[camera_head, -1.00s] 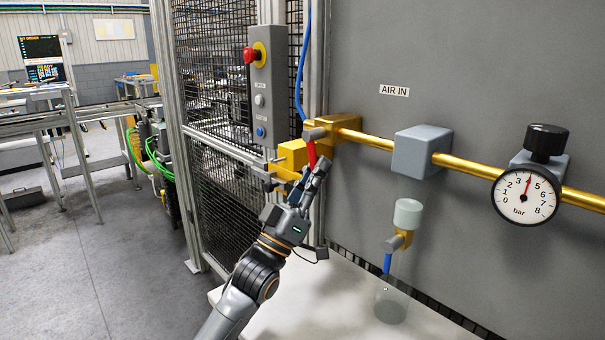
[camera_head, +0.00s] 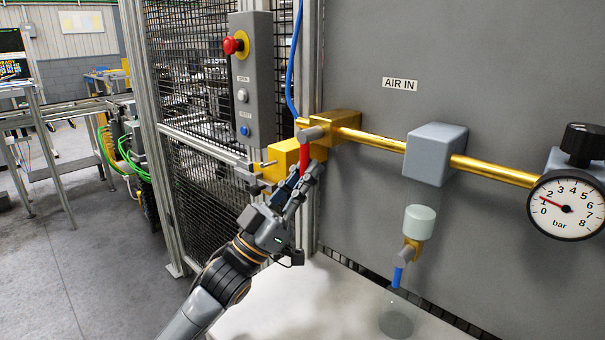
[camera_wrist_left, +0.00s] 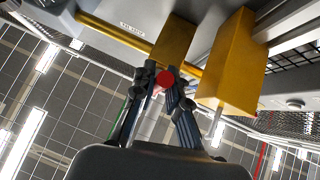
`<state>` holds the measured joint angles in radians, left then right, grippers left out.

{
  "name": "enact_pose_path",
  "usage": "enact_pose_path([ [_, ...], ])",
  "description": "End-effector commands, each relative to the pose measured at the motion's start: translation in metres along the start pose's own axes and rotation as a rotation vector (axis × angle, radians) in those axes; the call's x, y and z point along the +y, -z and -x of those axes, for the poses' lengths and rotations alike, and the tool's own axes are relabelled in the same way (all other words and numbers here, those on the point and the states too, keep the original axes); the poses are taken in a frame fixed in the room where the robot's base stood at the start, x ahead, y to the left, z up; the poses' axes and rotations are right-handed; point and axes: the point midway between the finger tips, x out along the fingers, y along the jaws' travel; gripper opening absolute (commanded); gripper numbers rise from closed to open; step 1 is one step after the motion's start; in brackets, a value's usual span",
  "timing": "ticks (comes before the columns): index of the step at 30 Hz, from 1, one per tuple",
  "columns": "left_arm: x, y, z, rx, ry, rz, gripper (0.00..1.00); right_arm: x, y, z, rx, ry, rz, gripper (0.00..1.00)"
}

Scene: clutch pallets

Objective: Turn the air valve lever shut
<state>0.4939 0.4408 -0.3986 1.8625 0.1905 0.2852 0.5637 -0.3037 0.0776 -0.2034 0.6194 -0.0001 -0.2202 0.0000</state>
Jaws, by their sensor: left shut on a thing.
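The air valve is a brass block (camera_head: 345,120) on the gold pipe below the "AIR IN" label, with a grey pivot (camera_head: 311,134) at its front. Its red lever (camera_head: 304,156) hangs straight down from the pivot. My left gripper (camera_head: 300,180) reaches up from below and is shut on the lever's lower end, which its fingers partly hide. In the left wrist view, the lever's round red end (camera_wrist_left: 165,77) shows between the two fingers. The pressure gauge (camera_head: 567,206) at the right has its needle near 1 bar. My right gripper is not in view.
A yellow block (camera_head: 284,160) sits close to the left of the lever. A grey control box (camera_head: 249,80) with a red button is on the mesh fence. A grey block (camera_head: 435,153) sits on the pipe, with a small blue-handled drain (camera_head: 398,277) below. A pale surface lies underneath.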

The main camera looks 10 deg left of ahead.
Motion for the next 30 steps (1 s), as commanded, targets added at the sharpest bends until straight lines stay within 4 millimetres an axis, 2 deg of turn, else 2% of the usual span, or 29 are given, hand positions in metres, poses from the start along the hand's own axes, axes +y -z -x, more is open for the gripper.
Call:
enact_pose_path([
  [1, -0.002, 0.006, -0.003, 0.010, 0.001, -0.006, 0.00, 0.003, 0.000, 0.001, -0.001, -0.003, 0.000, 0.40],
  [2, -0.002, 0.006, -0.003, 0.010, 0.001, -0.006, 0.16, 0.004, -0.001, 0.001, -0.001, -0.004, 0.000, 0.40],
  [3, -0.002, 0.006, -0.003, 0.010, 0.001, -0.006, 0.24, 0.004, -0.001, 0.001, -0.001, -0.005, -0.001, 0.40],
  [5, -0.002, 0.006, -0.003, 0.009, 0.001, -0.005, 0.36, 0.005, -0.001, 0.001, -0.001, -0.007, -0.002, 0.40],
  [6, -0.002, 0.005, -0.003, 0.008, 0.001, -0.005, 0.37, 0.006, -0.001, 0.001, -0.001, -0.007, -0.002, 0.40],
  [17, -0.001, 0.002, 0.005, 0.003, 0.001, -0.002, 0.37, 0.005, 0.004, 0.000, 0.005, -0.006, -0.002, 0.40],
  [20, -0.001, 0.001, 0.019, 0.001, 0.002, -0.001, 0.37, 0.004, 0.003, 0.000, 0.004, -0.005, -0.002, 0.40],
  [30, -0.001, 0.001, 0.090, 0.001, 0.002, -0.001, 0.37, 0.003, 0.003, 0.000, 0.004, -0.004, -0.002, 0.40],
])
